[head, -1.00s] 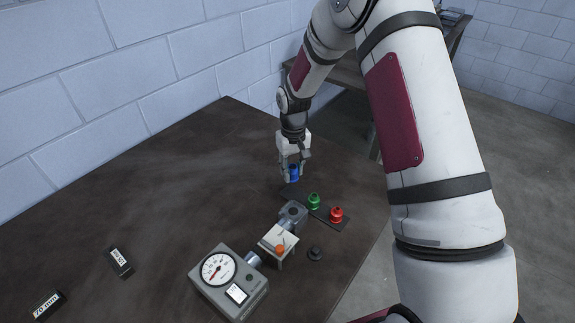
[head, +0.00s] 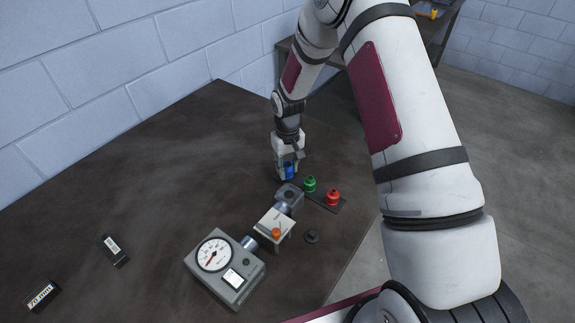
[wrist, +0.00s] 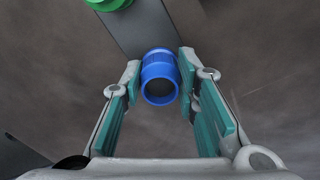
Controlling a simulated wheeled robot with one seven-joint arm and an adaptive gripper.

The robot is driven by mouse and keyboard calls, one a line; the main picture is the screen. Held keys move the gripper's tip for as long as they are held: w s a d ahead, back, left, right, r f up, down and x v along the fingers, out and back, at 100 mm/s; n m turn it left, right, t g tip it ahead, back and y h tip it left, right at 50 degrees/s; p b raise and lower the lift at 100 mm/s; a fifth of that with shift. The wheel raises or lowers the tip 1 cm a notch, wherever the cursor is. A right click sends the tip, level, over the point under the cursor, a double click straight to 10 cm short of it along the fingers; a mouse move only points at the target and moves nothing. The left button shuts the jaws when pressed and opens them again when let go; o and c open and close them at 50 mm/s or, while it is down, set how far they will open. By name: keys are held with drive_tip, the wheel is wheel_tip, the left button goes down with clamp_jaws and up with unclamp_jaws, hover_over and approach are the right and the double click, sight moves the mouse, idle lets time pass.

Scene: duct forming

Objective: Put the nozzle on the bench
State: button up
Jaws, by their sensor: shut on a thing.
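The blue nozzle (head: 289,172) is a short hollow cylinder. My gripper (head: 287,174) is shut on it, above the dark bench (head: 180,150). In the wrist view the nozzle (wrist: 160,78) sits between the teal finger pads, its round open end facing the camera. A dark strip (wrist: 145,30) shows behind it. I cannot tell how high it is above the bench. A green nozzle (head: 309,184) and a red nozzle (head: 333,197) stand on the dark strip just to the right.
A grey gauge unit (head: 225,268) with a round dial joins a grey fitting (head: 289,197) close below my gripper. An orange knob (head: 276,232) and a small black disc (head: 312,236) are nearby. Two labelled black blocks lie left. The bench's back left is clear.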

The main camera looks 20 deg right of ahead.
drive_tip(key=shift+f, duration=0.3)
drive_tip(key=o, duration=1.1)
wheel_tip(320, 180, up, 13)
wheel_tip(320, 180, up, 11)
drive_tip(key=t, duration=0.1)
hover_over(288, 165)
drive_tip(key=s, duration=0.4)
drive_tip(key=s+r+t, duration=0.2)
drive_tip(key=s+r, duration=0.6)
drive_tip(key=r, duration=0.2)
drive_tip(key=s+r+m+t, duration=0.1)
drive_tip(key=s+r, duration=0.4)
drive_tip(key=s, duration=1.2)
drive_tip(key=shift+s+t, duration=0.4)
drive_tip(key=shift+t, duration=0.4)
